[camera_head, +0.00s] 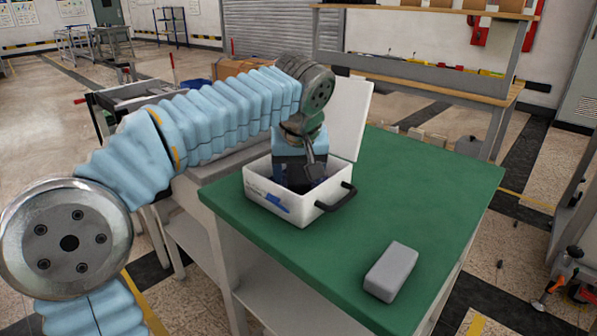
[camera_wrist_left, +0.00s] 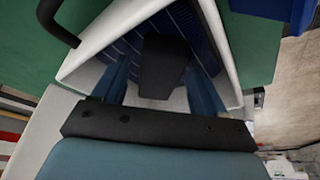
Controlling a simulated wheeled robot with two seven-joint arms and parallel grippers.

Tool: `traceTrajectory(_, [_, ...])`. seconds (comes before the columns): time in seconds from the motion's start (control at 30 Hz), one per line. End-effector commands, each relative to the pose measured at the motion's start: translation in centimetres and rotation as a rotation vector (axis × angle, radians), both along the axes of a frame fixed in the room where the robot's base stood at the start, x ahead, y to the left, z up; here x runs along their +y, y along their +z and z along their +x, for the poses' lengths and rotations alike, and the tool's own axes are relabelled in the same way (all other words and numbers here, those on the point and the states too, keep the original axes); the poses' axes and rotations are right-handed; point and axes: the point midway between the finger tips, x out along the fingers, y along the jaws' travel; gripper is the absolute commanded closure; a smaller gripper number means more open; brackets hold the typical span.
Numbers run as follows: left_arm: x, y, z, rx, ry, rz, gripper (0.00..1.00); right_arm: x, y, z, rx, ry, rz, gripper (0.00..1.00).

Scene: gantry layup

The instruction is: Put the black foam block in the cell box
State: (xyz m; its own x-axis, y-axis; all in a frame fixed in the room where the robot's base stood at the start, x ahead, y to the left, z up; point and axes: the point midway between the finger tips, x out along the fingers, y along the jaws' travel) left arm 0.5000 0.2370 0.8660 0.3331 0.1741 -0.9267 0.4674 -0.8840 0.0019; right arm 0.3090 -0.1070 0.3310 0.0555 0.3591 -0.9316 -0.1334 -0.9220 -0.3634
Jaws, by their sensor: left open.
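The white cell box (camera_head: 282,207) stands on the green table with its lid raised at the back and a black handle at the front right. My left gripper (camera_head: 308,172) reaches down into the box from above. In the left wrist view, the black foam block (camera_wrist_left: 163,62) is inside the box, over dark blue ribbed contents. The fingers of my left gripper (camera_wrist_left: 160,84) stand open on either side of the block. The block is hard to make out in the head view, behind the gripper and box wall. My right gripper is in neither view.
A grey block (camera_head: 391,271) lies on the green table top (camera_head: 425,205) at the front right, apart from the box. The green surface between them is clear. The raised lid (camera_head: 349,115) stands close behind my left wrist. A wooden workbench (camera_head: 430,92) is farther back.

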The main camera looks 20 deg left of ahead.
Motion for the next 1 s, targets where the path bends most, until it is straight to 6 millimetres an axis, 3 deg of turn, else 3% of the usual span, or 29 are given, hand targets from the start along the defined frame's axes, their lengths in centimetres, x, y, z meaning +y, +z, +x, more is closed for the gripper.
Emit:
traceTrajectory(0.17, [-0.1, 0.9, -0.1, -0.003, -0.001, -0.001, 0.28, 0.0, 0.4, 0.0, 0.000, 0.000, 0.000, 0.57])
traceTrajectory(0.63, [-1.8, 10.0, -3.3, -0.002, -0.001, -0.001, 0.28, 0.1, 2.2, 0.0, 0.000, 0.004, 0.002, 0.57])
traceTrajectory(0.8, [-2.1, 11.3, -3.9, -0.001, 0.000, 0.000, 0.28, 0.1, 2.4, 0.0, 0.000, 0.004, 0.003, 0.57])
traceTrajectory(1.0, [-2.1, 11.4, -4.0, 0.000, -0.001, 0.000, 0.28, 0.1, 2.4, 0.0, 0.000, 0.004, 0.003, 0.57])
